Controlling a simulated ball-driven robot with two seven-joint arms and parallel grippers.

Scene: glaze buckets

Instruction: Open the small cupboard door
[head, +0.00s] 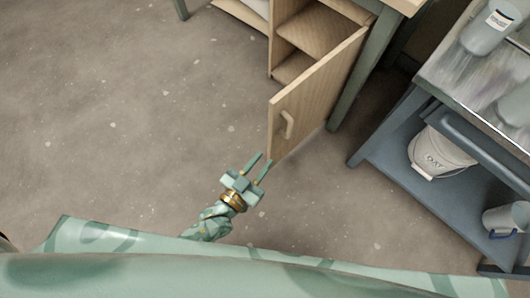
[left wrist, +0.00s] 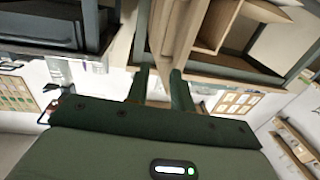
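The small cupboard (head: 283,25) of light wood stands at the top of the head view, with its inner shelves showing. Its door (head: 310,100) is swung wide open and reaches out towards me. The pale bar handle (head: 287,124) is on the door's face near its free edge. My left gripper (head: 265,158) is just short of the door's lower free corner, apart from the handle. Its two fingers are spread with nothing seen between them. In the left wrist view the fingers (left wrist: 159,75) are also apart, with the pale door (left wrist: 160,28) beyond them. My right gripper is out of view.
A blue-grey cart (head: 395,150) stands at the right, with a white bucket (head: 440,150) and a grey bucket (head: 507,218) on its lower shelf. A bottle (head: 488,30) is on its top. The floor left of the door is clear.

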